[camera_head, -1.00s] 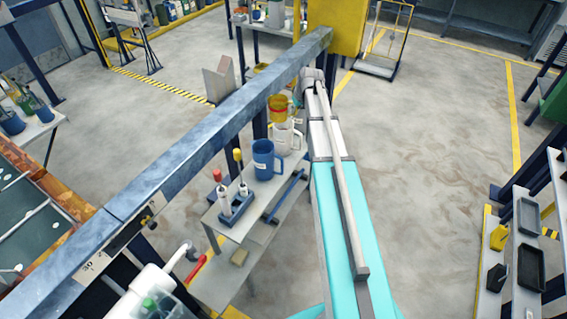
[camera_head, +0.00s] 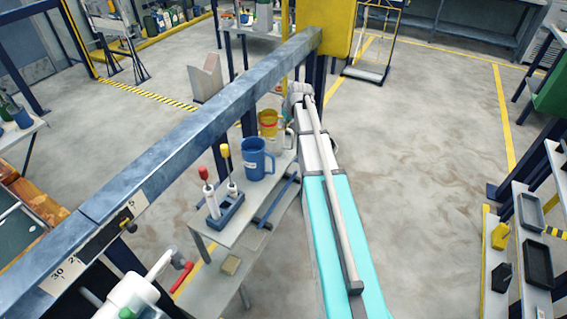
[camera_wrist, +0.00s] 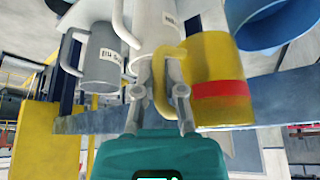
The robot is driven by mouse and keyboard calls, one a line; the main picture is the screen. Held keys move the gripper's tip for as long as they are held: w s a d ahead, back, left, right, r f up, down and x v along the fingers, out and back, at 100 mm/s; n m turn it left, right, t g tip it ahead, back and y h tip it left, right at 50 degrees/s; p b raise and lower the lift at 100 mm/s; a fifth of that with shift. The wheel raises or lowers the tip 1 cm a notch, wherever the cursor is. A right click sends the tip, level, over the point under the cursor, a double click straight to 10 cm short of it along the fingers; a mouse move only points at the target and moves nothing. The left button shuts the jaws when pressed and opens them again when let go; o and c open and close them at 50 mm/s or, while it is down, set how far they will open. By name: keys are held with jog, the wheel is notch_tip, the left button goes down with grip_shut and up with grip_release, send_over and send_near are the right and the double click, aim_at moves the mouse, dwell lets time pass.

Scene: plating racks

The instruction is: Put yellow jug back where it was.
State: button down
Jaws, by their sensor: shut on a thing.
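The yellow jug (camera_head: 268,122) with a red band is at the far end of the small shelf's row of jugs in the head view. In the wrist view the yellow jug (camera_wrist: 215,75) is large, right of centre. My gripper (camera_wrist: 160,88) is shut on its yellow handle. A white jug (camera_wrist: 155,25) is close behind the fingers, and a grey jug (camera_wrist: 100,58) is to the left. I cannot tell whether the yellow jug touches the shelf. In the head view my arm covers the gripper.
On the shelf (camera_head: 225,236) stand a blue jug (camera_head: 257,160) and a blue rack (camera_head: 226,210) with red- and yellow-topped tools. A long steel beam (camera_head: 180,125) runs just left of the shelf. Open floor (camera_head: 430,150) lies to the right.

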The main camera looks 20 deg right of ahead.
jog(key=shift+f+b, duration=6.6)
jog(key=shift+f, duration=0.35)
jog(key=shift+f, duration=0.1)
jog(key=shift+f+b, duration=2)
jog(key=shift+b, duration=0.1)
jog(key=shift+f, duration=0.1)
jog(key=c, duration=0.7)
grip_release()
jog(key=p+v, duration=1.1)
jog(key=v, duration=0.1)
